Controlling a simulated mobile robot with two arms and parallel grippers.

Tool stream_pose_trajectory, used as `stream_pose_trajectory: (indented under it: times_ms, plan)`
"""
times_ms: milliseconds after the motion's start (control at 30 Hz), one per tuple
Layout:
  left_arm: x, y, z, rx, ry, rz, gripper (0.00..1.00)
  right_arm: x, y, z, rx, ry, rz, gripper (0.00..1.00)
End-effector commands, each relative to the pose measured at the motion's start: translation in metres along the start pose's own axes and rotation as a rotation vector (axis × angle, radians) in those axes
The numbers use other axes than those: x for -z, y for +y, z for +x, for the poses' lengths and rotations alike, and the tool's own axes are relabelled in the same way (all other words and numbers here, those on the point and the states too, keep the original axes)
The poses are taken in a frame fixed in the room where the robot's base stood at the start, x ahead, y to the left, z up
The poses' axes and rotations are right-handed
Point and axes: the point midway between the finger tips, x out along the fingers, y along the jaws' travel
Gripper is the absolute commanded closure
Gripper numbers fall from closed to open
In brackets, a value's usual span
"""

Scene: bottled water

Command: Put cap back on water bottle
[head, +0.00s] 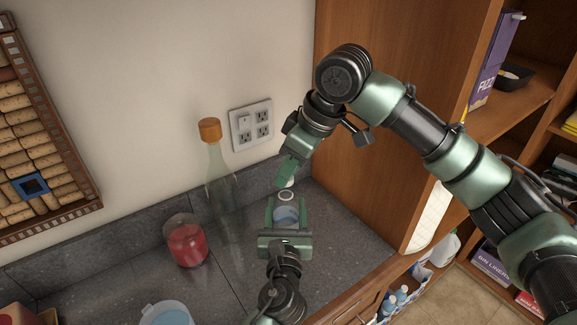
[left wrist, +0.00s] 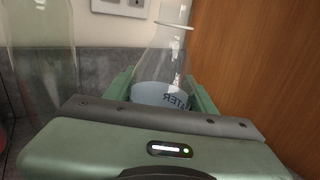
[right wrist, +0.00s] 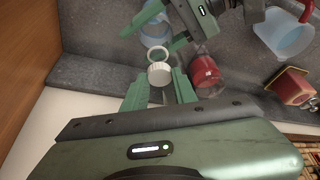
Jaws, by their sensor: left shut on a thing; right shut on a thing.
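The clear water bottle (head: 286,215) stands upright on the grey counter, with a blue label that shows in the left wrist view (left wrist: 160,95). My left gripper (head: 286,206) is shut around its body. My right gripper (head: 288,180) is shut on the white cap (right wrist: 160,74), whose ridged side shows between the fingers in the right wrist view. In the head view the cap (head: 287,184) is just above and behind the bottle's mouth (head: 285,196). I cannot tell whether they touch. The cap is not seen in the left wrist view.
A tall glass bottle with a cork (head: 210,130) and a jar of red liquid (head: 187,243) stand left of the water bottle. A clear jug (head: 167,313) is at the front. A wooden cabinet side (head: 375,190) bounds the right; a wall with outlets (head: 251,125) is behind.

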Motion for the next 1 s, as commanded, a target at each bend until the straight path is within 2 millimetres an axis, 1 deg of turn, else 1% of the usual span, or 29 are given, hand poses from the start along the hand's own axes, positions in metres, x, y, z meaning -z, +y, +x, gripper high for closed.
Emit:
stream_pose_trajectory:
  times_ms: [467,800,1000]
  plan:
    - [0.0,0.0,0.0,0.0,0.0,0.0,1.0,0.0,0.0,0.001,0.0,-0.001,0.0,1.0]
    - [0.0,0.0,0.0,0.0,0.0,0.0,1.0,-0.007,0.0,0.016,0.002,-0.002,0.0,1.0]
    - [0.0,0.0,0.0,0.0,0.0,0.0,1.0,-0.007,0.0,0.017,0.001,-0.001,0.0,1.0]
